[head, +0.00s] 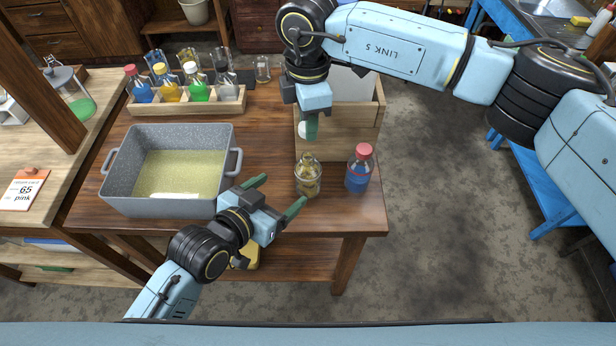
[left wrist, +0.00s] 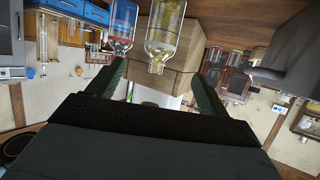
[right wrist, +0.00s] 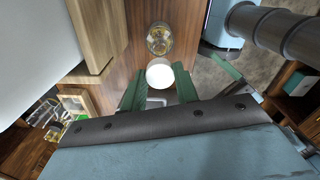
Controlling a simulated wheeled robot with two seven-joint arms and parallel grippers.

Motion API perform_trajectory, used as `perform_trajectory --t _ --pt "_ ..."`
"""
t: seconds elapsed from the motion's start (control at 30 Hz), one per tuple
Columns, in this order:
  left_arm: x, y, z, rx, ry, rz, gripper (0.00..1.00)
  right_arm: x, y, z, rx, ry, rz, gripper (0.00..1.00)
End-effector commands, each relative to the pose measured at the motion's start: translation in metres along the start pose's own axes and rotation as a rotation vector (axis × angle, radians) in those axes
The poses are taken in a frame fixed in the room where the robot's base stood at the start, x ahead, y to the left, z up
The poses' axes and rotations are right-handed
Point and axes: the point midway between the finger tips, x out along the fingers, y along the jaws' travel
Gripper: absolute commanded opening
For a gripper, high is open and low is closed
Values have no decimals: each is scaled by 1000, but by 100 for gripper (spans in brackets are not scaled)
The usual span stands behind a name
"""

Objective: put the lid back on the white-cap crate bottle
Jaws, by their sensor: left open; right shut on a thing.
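An open glass bottle with yellowish contents (head: 308,180) stands upright near the table's front right. It also shows in the left wrist view (left wrist: 165,35) and, from above, in the right wrist view (right wrist: 159,38). My right gripper (head: 309,128) is shut on a white round lid (head: 302,130), held behind and above the bottle. The lid (right wrist: 159,73) sits at the fingertips in the right wrist view, apart from the bottle. My left gripper (head: 277,194) is open and empty, just left of the bottle, its fingers pointing toward it without closing on it.
A red-capped blue bottle (head: 358,172) stands close right of the open bottle. A wooden crate (head: 350,140) is behind it. A grey tub (head: 165,205) lies left. A wooden rack (head: 190,106) with several capped bottles, one white-capped (head: 192,72), stands at the back left.

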Motion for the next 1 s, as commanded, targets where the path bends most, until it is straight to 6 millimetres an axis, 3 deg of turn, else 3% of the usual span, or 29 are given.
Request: perform_trajectory --t 0.27,0.7,1.0 --pt "10 0 0 -2 -1 -2 79 0 0 0 -2 0 0 9" --pt "86 0 0 -2 -1 -1 79 0 0 0 -3 0 0 9" --pt "116 -1 0 -1 -2 -2 79 0 0 0 -3 0 0 9"
